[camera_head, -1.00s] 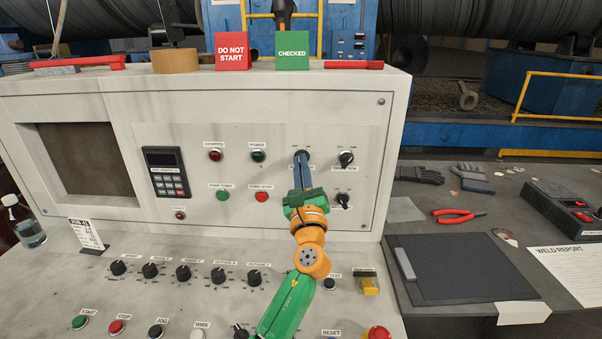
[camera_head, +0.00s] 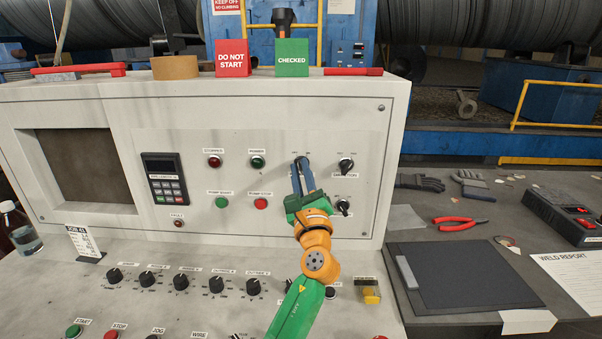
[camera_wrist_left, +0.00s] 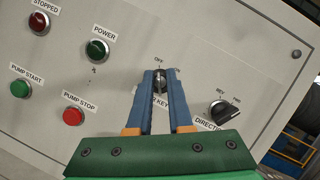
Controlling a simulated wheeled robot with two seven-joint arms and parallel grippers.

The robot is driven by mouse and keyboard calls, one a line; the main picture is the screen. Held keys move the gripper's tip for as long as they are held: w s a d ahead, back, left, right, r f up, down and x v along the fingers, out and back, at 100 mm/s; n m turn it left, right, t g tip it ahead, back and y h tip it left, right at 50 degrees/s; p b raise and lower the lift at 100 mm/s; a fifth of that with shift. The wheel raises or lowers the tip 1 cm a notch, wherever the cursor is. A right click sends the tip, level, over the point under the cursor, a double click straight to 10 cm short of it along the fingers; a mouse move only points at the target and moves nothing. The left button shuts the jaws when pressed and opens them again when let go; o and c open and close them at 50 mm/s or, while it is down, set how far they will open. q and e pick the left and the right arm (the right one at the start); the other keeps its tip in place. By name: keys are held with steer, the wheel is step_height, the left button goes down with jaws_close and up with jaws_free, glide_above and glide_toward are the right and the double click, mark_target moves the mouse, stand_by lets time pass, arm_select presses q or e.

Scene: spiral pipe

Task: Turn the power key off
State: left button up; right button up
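The power key (camera_wrist_left: 160,82) is a dark round switch on the upright white panel, with an OFF label above it in the left wrist view. My left gripper (camera_wrist_left: 162,78) has its two blue fingers on either side of the key, close around it. In the head view my left gripper (camera_head: 302,165) reaches up to the panel and its fingers hide most of the key. The fingers appear closed onto the key's sides; contact is hard to make out. My right gripper is in no view.
The direction knob (camera_head: 345,166) is right of the key, with another knob (camera_head: 343,207) below it. The green power lamp (camera_head: 257,161) and the red pump stop button (camera_head: 261,203) are to the left. The sloped desk with several knobs (camera_head: 253,287) lies below.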

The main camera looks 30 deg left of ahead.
arm_select(q)
steer(key=shift+o, duration=0.7)
steer(key=shift+f, duration=0.1)
steer(key=b+v, duration=0.2)
steer(key=v, duration=0.5)
